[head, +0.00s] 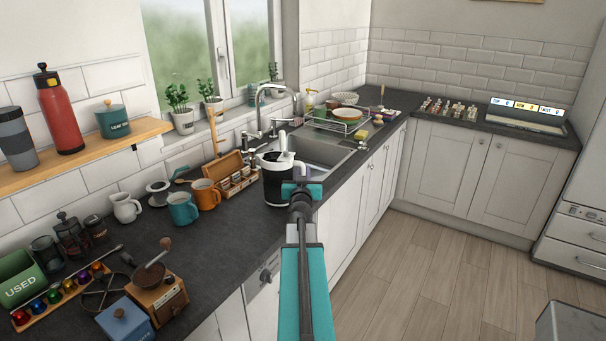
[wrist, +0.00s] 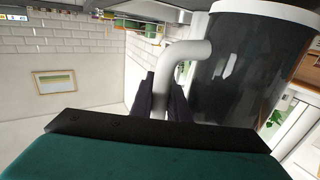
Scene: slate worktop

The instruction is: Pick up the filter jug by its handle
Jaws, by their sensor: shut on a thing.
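The filter jug (head: 272,184) is dark with a white rim and stands near the worktop's front edge, just before the sink, in the head view. In the wrist view the jug (wrist: 245,70) fills the upper right, with its white handle (wrist: 183,52) curving down to the left. My gripper (wrist: 166,95) has its dark fingers on either side of the handle's lower part, shut on it. In the head view my gripper (head: 300,187) reaches the jug's near right side and hides part of it. I cannot tell whether the jug's base touches the worktop.
The sink (head: 322,155) and tap (head: 262,105) are just behind the jug. A wooden box of packets (head: 232,172), an orange mug (head: 206,194) and a teal mug (head: 183,208) stand to its left. A grinder (head: 157,290) is nearer.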

